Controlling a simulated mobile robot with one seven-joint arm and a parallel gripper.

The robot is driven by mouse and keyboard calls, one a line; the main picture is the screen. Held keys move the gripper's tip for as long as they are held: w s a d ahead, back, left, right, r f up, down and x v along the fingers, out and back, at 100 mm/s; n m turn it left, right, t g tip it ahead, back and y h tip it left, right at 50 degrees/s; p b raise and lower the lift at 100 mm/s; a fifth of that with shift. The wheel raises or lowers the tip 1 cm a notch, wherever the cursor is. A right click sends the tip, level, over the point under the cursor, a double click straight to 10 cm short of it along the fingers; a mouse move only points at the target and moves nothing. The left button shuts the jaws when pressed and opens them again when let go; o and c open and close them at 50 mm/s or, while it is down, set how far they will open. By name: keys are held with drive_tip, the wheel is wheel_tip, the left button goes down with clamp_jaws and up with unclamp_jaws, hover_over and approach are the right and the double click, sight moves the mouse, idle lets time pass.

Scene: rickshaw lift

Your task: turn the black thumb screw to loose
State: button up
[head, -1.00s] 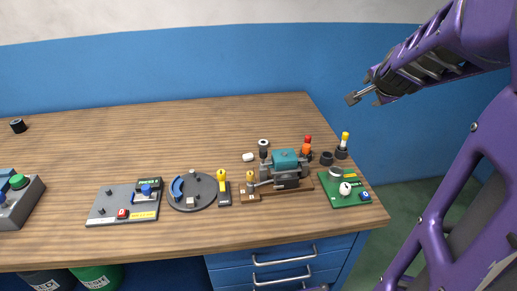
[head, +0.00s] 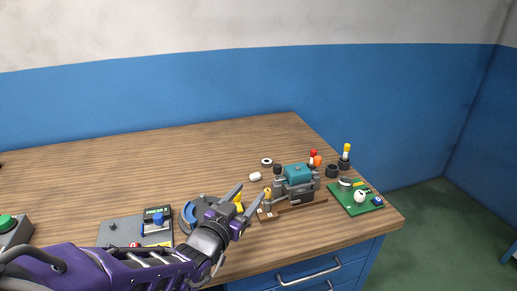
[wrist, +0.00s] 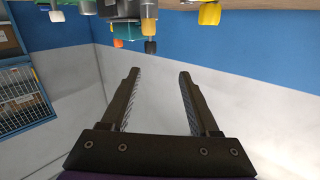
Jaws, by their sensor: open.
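A black knob (head: 277,169), which looks like the thumb screw, stands at the left end of a clamp fixture with a teal block (head: 298,171) on the bench. I cannot tell from the picture how tight it is. My gripper (head: 250,192) is open and empty, left of the fixture, with its fingers angled up and right. It appears apart from the knob. The wrist view shows the open fingers (wrist: 157,75) with nothing between them; bench items hang across the top edge, and I cannot pick out the black knob there for certain.
A yellow-handled piece (head: 238,202) and a round dark plate (head: 190,214) lie behind my gripper. A grey panel (head: 122,231) is to the left. A green board (head: 352,203) and black cups (head: 331,171) are right of the fixture. The back of the wooden bench (head: 150,160) is clear.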

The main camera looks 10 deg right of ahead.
sight(275, 171)
drive_tip(key=shift+n+h, duration=0.3)
drive_tip(key=shift+h, duration=0.3)
drive_tip(key=b+x, duration=0.1)
drive_tip(key=x, duration=0.4)
drive_tip(key=b+x, duration=0.1)
drive_tip(key=x, duration=0.4)
drive_tip(key=d+f+b+x, duration=0.1)
drive_tip(key=x, duration=0.4)
drive_tip(key=shift+s+f, duration=0.1)
drive_tip(key=shift+s, duration=0.15)
drive_tip(key=shift+c, duration=0.4)
clamp_jaws()
